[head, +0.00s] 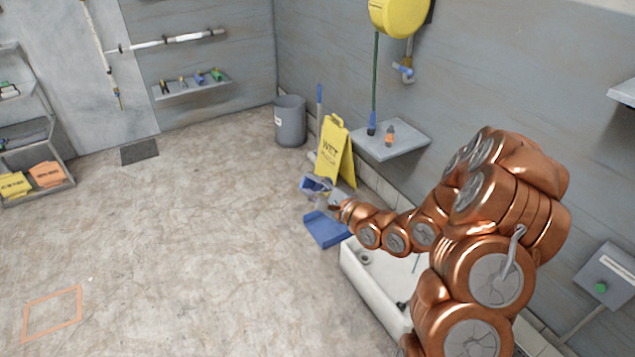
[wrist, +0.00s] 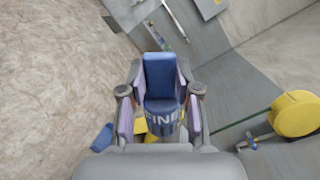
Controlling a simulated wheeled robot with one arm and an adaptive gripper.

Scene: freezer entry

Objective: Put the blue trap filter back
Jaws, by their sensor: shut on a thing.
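The blue trap filter (wrist: 159,72) is between the two fingers of my gripper (wrist: 160,102) in the wrist view. It has a flat blue upper part and a rounded lower part with pale letters reading "FINE". In the head view my gripper (head: 322,193) is at the end of my copper arm, with the blue filter (head: 313,184) partly hidden by it. They appear in front of the yellow wet-floor sign and above the blue tray. The filter's place is not clear to me; a white trough (head: 352,262) stands below my arm, partly hidden by it.
A blue tray (head: 326,230) lies by the trough. A yellow wet-floor sign (head: 336,152), a grey bin (head: 290,122) and a wall shelf (head: 400,138) with an orange-topped bottle (head: 389,137) are behind. A yellow hose reel (head: 398,14) hangs above. The floor at left is mostly clear.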

